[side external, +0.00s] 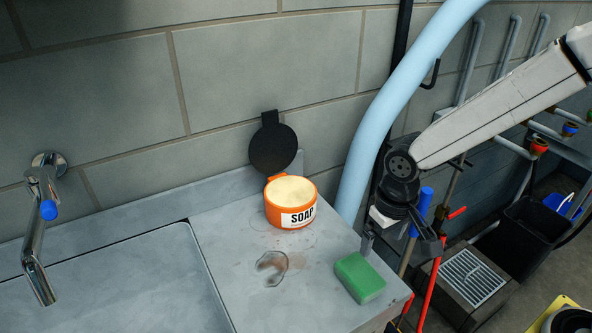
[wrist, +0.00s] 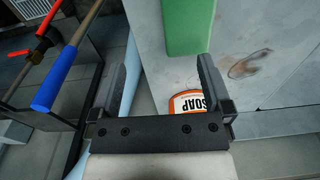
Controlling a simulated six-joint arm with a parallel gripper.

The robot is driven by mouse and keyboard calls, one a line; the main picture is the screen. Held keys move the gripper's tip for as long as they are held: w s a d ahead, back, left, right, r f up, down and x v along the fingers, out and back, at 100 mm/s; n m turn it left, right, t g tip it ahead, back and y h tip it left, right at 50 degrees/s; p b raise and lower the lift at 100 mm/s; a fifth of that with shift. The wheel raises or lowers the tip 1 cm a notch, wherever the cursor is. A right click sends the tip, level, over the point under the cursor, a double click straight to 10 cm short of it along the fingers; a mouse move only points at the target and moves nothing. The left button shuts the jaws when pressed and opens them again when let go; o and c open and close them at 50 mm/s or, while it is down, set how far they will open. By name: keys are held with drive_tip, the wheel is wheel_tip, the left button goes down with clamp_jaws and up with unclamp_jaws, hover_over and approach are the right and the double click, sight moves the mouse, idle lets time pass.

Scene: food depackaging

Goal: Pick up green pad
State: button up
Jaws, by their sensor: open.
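The green pad (side external: 360,277) is a rectangular block lying on the grey counter near its right front corner. In the wrist view the green pad (wrist: 187,25) shows at the top, beyond and between my fingertips, partly cut off by the frame edge. My gripper (side external: 398,240) is above and just behind the pad in the side view, near the counter's right edge. In the wrist view my gripper (wrist: 162,75) has its two fingers wide apart with nothing between them. The pad is apart from the fingers or very near them; the exact gap is unclear.
An orange soap tub (side external: 291,203) with its black lid (side external: 273,147) raised stands behind the pad. A puddle (side external: 271,267) lies on the counter (side external: 228,212). A sink (side external: 110,285) and tap (side external: 40,240) are left. A light blue pipe (side external: 385,105) rises behind; poles stand right.

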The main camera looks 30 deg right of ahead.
sight(360, 272)
drive_tip(key=a, duration=0.3)
drive_tip(key=shift+w+a+f+g, duration=0.1)
drive_tip(key=shift+w+a+g, duration=0.05)
drive_tip(key=shift+a+g, duration=0.2)
drive_tip(key=shift+f, duration=1.3)
drive_tip(key=shift+f, duration=0.1)
drive_tip(key=shift+f, duration=2.5)
drive_tip(key=c, duration=0.9)
drive_tip(key=shift+r, duration=0.1)
